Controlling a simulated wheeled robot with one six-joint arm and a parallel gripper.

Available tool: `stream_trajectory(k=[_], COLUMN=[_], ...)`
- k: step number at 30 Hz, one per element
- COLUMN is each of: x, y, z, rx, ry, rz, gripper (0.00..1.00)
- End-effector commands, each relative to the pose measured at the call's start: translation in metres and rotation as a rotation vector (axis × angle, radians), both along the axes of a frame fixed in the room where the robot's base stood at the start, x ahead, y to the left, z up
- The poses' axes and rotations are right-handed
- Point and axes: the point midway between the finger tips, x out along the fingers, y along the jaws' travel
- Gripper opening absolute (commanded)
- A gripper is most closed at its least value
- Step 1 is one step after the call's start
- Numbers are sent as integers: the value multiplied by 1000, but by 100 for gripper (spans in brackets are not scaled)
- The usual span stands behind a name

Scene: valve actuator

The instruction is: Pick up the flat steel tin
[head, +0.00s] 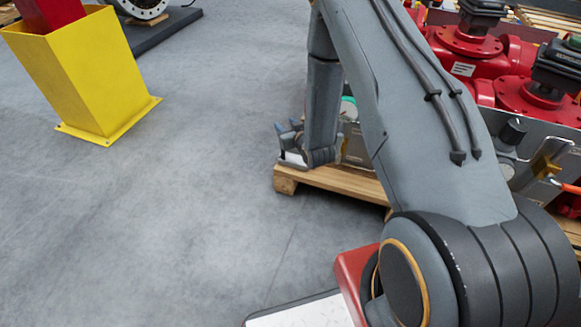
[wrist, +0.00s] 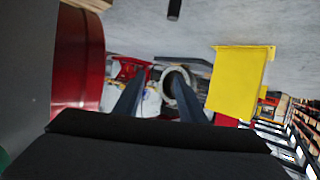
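I cannot make out the flat steel tin for certain in either view. In the head view my gripper (head: 287,128) is small and partly behind my arm, above the corner of a wooden pallet. In the wrist view my gripper (wrist: 158,88) has its two dark fingers apart. Only distant background shows between them, so it looks open and empty. A grey metallic item (head: 356,150) stands on the pallet behind my arm, mostly hidden; I cannot tell what it is.
The wooden pallet (head: 330,181) lies beneath my arm. Red valve actuators (head: 470,60) stand at the right. A yellow bin-shaped post base (head: 95,75) stands at the upper left, also in the wrist view (wrist: 236,85). Open grey floor (head: 170,220) lies at the left.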

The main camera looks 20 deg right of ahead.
Motion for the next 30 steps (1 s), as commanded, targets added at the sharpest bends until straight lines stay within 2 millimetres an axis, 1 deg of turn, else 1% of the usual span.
stream_trajectory(k=[1,3,6,9,12,15,17,22,26,30], x=[3,4,0,-5,-9,-11,-9,8,18,35], y=[1,2,3,4,4,5,5,8,9,9], z=[-38,-66,-96,-116,-126,-131,-131,-131,-132,-133], rx=[10,26,47,63,73,79,80,81,81,80], ry=[-40,-112,-200,-265,-307,-331,-338,-341,-338,-341], rz=[5,12,18,22,23,25,25,26,26,25], gripper=[37,37,37,37,37,37,37,37,37,37])
